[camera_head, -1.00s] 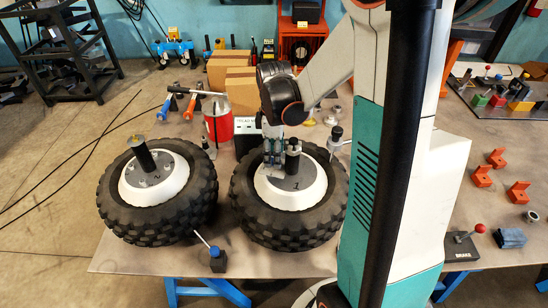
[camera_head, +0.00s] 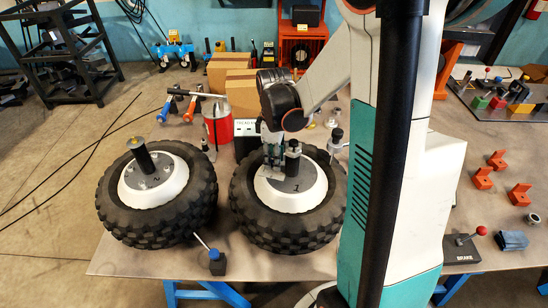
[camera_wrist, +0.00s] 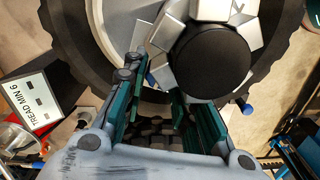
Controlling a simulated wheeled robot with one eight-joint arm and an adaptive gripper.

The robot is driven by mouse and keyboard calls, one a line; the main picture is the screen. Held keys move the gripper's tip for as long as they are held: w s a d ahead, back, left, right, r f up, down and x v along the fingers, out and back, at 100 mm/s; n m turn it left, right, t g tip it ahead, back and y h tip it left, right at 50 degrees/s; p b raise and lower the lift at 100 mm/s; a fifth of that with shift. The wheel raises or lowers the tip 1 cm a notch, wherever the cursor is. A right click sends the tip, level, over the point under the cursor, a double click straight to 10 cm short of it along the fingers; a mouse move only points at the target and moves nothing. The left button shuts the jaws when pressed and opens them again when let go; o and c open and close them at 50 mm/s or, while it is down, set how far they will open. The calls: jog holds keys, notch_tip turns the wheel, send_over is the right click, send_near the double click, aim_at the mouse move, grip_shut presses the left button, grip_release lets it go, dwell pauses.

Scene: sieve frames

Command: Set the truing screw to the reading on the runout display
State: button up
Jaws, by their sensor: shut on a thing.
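Wheel 1 (camera_head: 318,230) lies flat on the table, with a white rim, a grey hub plate marked 1 and an upright black post (camera_head: 292,160). My gripper (camera_head: 272,160) is low over the hub plate, left of the post. In the wrist view, its green-lined fingers (camera_wrist: 165,100) are beside the post's round black top (camera_wrist: 209,59). A small blue piece (camera_wrist: 150,79) shows near the fingertips. The fingers are shut on a small part, seemingly the truing screw, mostly hidden by them. I cannot make out a runout display or its reading.
Wheel 2 (camera_head: 188,219) lies to the left with its own black post. A TREAD MIN 6 sign (camera_wrist: 35,95) and a red can (camera_head: 216,131) stand behind wheel 1. A brake lever (camera_head: 462,250) is at right.

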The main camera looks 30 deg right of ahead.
jog(key=m, duration=0.4)
jog(key=shift+b, duration=0.35)
jog(key=o, duration=1.1)
jog(key=shift+c, duration=0.2)
notch_tip(320, 180, up, 12)
